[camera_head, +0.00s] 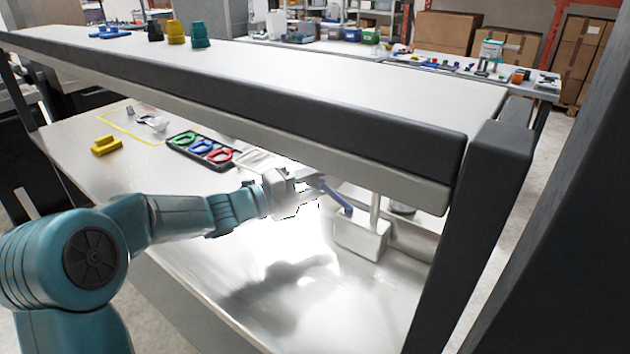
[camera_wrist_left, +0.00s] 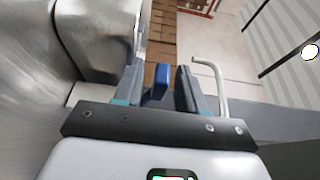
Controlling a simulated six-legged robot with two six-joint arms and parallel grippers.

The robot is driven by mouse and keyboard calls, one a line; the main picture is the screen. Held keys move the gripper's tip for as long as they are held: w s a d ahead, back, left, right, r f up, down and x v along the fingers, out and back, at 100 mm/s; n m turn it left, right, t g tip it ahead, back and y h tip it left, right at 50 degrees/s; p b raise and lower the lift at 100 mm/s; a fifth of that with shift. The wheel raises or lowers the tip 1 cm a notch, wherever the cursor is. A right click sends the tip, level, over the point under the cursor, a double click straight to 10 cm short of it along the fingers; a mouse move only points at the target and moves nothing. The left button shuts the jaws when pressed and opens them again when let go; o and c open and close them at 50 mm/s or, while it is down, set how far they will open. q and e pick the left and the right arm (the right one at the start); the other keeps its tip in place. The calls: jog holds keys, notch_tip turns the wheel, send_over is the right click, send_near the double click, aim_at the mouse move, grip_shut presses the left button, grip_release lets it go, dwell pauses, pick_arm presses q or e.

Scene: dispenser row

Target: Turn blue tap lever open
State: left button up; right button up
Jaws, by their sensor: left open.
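The blue tap lever (camera_head: 337,198) slants up from a pale block-shaped tap base (camera_head: 362,240) under the shelf at the right end of the bench. My left gripper (camera_head: 312,182) is at the lever's upper left end. In the left wrist view, the lever's blue end (camera_wrist_left: 161,76) shows between the two open fingers of my left gripper (camera_wrist_left: 157,90). I cannot tell whether either finger touches it. A pale bent spout pipe (camera_wrist_left: 215,78) shows just right of the fingers. My right gripper is not in view.
A grey shelf (camera_head: 250,85) runs above the bench, with a dark upright post (camera_head: 480,210) to the right. A dark tray (camera_head: 202,150) with green, blue and red rings and a yellow block (camera_head: 106,145) lie left. The front bench top (camera_head: 280,285) is clear.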

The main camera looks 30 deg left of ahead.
pick_arm(q)
grip_shut()
jog(key=shift+w+r+m+h+p, duration=0.3)
jog(key=shift+w+h+p, duration=0.1)
jog(key=shift+p, duration=0.35)
jog(key=shift+w+d+f+m+g+h+p, duration=0.1)
jog(key=shift+w+f+m+g+h+p, duration=0.1)
jog(key=shift+w+m+g+h+p, duration=0.25)
jog(key=shift+s, duration=0.25)
grip_release()
jog(key=shift+f, duration=0.1)
jog(key=b+v, duration=0.2)
jog(key=v, duration=1.4)
jog(key=shift+a, duration=0.25)
